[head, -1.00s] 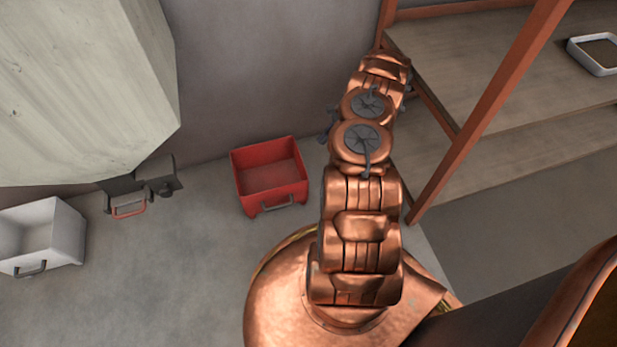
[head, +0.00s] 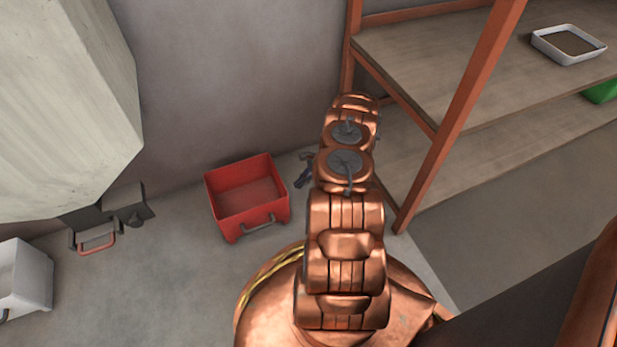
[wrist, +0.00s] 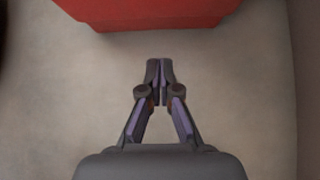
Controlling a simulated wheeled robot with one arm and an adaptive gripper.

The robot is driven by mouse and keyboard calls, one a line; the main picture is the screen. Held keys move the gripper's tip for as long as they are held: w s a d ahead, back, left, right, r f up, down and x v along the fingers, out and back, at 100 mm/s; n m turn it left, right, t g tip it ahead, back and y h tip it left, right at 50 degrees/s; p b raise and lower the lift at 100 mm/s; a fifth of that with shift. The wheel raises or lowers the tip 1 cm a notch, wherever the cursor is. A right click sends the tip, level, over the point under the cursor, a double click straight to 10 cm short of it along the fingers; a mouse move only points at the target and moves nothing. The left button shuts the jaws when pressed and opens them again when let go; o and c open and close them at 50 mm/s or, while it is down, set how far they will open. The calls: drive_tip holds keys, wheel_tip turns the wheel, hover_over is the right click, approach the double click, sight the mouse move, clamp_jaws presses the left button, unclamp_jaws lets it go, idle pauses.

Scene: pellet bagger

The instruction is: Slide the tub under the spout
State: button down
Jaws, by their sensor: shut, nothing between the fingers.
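A red open tub (head: 257,218) with a grey front handle stands on the floor near the back wall, and its edge shows at the top of the wrist view (wrist: 150,14). A dark spout piece (head: 110,212) with a red handle is under the pale hopper (head: 70,110), left of the red tub. A white tub (head: 32,275) with a handle is cut by the left edge. My gripper (wrist: 160,66) is shut and empty, its tips apart from the red tub in the wrist view. In the head view my gripper (head: 304,168) is just right of the red tub, partly hidden by my arm.
The wall is close behind the red tub. Floor between the red tub and the spout piece is clear.

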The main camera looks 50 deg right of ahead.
drive_tip(key=a, duration=0.1)
drive_tip(key=w+a+f+b, duration=0.1)
drive_tip(key=shift+w+a+f, duration=0.1)
drive_tip(key=shift+a+f, duration=0.15)
drive_tip(key=shift+a, duration=0.1)
drive_tip(key=shift+w+a+r+b, duration=0.1)
drive_tip(key=shift+w+a+b, duration=0.2)
drive_tip(key=shift+a, duration=0.25)
drive_tip(key=shift+w+a+b, duration=0.2)
drive_tip(key=shift+a+b, duration=0.15)
drive_tip(key=shift+a, duration=0.15)
drive_tip(key=shift+a, duration=0.1)
